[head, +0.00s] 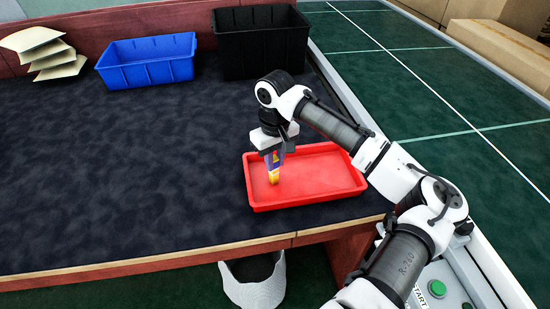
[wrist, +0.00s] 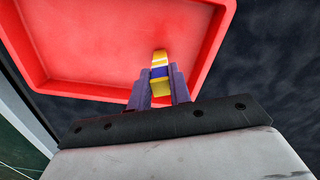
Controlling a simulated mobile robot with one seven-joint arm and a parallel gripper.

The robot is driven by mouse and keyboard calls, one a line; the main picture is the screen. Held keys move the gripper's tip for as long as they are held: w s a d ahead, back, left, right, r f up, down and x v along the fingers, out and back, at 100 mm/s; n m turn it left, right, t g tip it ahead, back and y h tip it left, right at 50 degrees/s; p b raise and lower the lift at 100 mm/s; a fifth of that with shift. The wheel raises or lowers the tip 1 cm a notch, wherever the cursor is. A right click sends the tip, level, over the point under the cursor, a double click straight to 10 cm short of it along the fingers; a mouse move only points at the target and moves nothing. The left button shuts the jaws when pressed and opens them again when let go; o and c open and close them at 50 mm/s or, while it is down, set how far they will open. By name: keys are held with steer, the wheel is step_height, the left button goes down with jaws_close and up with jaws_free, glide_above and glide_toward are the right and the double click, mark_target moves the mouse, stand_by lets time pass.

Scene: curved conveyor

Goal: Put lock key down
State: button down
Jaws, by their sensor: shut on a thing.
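My gripper (head: 273,158) is shut on the lock key (head: 274,174), a small yellow piece with a blue and white band. The gripper points down and holds the key over the left part of a shallow red tray (head: 335,193). In the wrist view, the key (wrist: 160,60) sticks out between the two purple fingers of my gripper (wrist: 160,88), with the red tray (wrist: 90,45) behind it. I cannot tell whether the key's lower end touches the tray floor. The tray looks otherwise empty.
A blue bin (head: 148,70) and a black bin (head: 262,52) stand at the back of the dark table (head: 120,170). Stacked pale pieces (head: 50,55) lie at the back left. A green conveyor (head: 440,85) runs along the right. The table's left and middle are clear.

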steer(key=shift+f, duration=0.15)
steer(key=c, duration=1.3)
jaws_free()
step_height(320, 180, up, 12)
steer(key=b, duration=0.1)
steer(key=shift+r, duration=0.2)
